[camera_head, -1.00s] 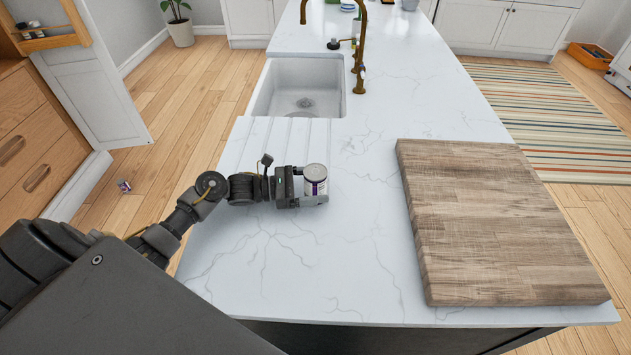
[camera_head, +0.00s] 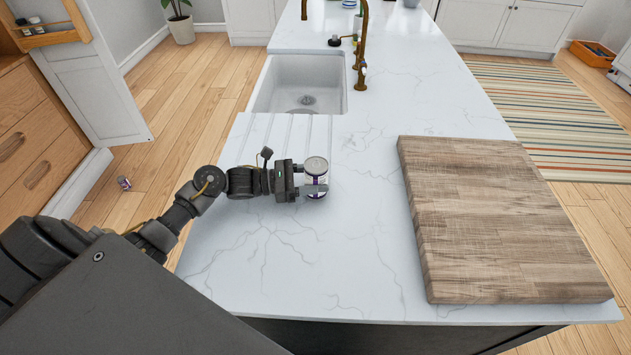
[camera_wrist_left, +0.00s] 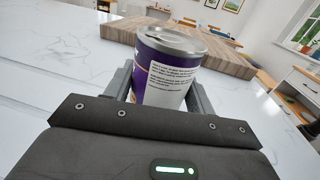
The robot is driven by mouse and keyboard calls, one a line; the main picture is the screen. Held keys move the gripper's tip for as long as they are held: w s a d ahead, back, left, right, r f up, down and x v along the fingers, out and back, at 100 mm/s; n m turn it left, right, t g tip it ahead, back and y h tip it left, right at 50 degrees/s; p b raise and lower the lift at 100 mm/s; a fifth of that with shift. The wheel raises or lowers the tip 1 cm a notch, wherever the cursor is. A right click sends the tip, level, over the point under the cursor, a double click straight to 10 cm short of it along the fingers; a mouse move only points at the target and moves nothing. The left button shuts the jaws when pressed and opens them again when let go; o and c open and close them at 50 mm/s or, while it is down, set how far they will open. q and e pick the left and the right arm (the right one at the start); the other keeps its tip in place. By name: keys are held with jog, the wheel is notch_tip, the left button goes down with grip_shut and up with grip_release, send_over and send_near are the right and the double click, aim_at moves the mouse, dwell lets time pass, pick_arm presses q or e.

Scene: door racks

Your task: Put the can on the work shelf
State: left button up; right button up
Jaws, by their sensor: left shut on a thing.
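The can (camera_head: 316,168) has a silver lid and a white and purple label. My right gripper is not in view.
A thick wooden board (camera_head: 495,215) lies on the island at the right. A white sink (camera_head: 300,84) with a brass faucet (camera_head: 361,50) is behind the can. The countertop (camera_head: 300,265) in front is clear. A small can-like item (camera_head: 124,183) lies on the floor at left.

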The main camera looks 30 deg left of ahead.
pick_arm(q)
jog(key=s+a+r+b, duration=0.1)
jog(key=a+r+b, duration=0.7)
jog(key=a+r, duration=0.4)
jog(key=shift+w+b+v, duration=0.2)
jog(key=shift+b+v, duration=0.1)
jog(key=shift+v, duration=0.75)
